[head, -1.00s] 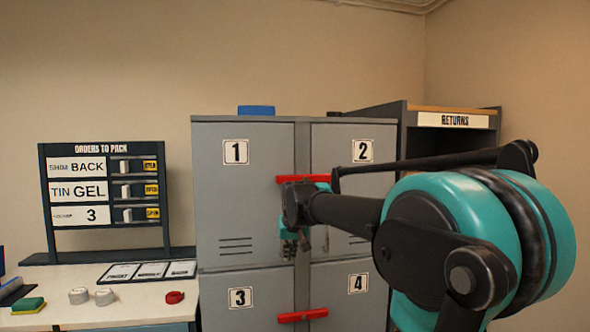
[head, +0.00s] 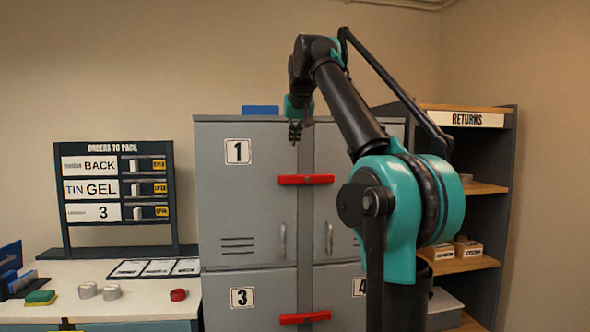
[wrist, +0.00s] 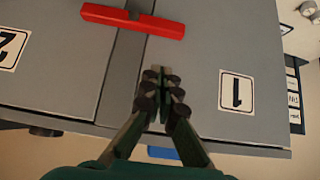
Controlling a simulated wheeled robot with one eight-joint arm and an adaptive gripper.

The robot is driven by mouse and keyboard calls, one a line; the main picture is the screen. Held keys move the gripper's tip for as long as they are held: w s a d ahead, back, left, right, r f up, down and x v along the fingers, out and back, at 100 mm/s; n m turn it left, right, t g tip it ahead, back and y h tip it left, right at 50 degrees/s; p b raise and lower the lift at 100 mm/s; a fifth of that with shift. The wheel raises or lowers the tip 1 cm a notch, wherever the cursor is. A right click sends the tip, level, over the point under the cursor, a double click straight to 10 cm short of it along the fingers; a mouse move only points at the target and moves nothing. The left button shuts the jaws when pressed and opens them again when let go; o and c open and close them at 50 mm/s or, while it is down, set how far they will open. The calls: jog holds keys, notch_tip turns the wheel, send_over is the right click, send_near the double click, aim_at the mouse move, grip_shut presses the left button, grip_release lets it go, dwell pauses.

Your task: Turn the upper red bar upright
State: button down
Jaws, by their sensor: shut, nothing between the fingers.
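The upper red bar (head: 306,179) lies horizontal across the seam between the upper locker doors, below number 1. In the wrist view the upper red bar (wrist: 132,20) shows near the top edge, apart from my fingers. My gripper (head: 295,133) hangs in front of the top of the lockers, above the bar, with a clear gap to it.
A lower red bar (head: 305,317) lies horizontal between doors 3 and 4. A blue object (head: 260,110) sits on the locker top. The returns shelf (head: 480,188) stands at the right, and a table (head: 70,273) with an order board (head: 116,190) at the left.

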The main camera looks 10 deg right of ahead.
jog(key=shift+s+r, duration=0.1)
jog(key=shift+r, duration=0.3)
jog(key=shift+f, duration=0.1)
send_over(290, 175)
jog(key=s, duration=0.3)
notch_tip(290, 175, down, 7)
jog(key=shift+w+r, duration=0.1)
jog(key=shift+w, duration=0.05)
notch_tip(290, 175, down, 3)
jog(key=shift+f, duration=0.55)
